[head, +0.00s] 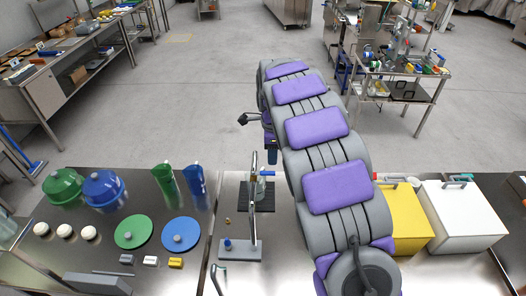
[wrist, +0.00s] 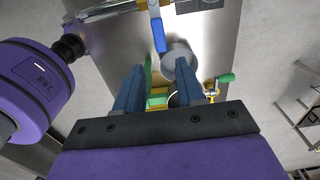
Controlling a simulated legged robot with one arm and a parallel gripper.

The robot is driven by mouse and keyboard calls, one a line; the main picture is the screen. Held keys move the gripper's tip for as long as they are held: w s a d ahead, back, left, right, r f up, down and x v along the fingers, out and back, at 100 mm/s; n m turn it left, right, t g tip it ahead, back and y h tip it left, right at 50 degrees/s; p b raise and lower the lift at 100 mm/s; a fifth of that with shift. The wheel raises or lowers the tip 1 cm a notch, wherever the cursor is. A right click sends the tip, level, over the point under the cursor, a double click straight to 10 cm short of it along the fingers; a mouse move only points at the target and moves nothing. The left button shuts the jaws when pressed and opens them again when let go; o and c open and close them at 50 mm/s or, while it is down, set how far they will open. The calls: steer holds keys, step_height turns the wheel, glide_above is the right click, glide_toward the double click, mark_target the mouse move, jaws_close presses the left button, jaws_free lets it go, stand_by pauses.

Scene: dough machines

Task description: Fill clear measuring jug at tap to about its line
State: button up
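In the wrist view, a grey round vessel (wrist: 179,56), perhaps the jug, shows just past the fingertips. The jug's line and water level are too small to tell.
Blue and green lidded pots (head: 104,189), flat lids (head: 181,233) and dough balls (head: 88,232) stand on the left counter. A yellow box (head: 405,222) and a white box (head: 462,215) stand right of my arm. A green-handled valve (wrist: 226,78) shows beside the fingers.

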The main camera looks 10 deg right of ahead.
mark_target(273, 172)
steer(key=shift+a+f, duration=0.5)
steer(key=shift+f, duration=0.15)
steer(key=f+b, duration=0.2)
steer(key=f, duration=0.3)
steer(key=shift+d+f+b, duration=0.2)
steer(key=shift+d+b, duration=0.2)
steer(key=shift+a+f, duration=0.2)
steer(key=shift+f, duration=0.15)
steer(key=shift+d+f, duration=0.15)
steer(key=shift+f, duration=0.15)
steer(key=d, duration=0.3)
steer(key=shift+d, duration=0.25)
steer(key=shift+a, duration=1.2)
steer(key=shift+c, duration=0.5)
steer(key=shift+a, duration=0.15)
steer(key=c, duration=0.3)
steer(key=shift+d, duration=0.6)
steer(key=c, duration=0.3)
steer(key=shift+d, duration=0.35)
jaws_close()
steer(key=shift+a, duration=0.1)
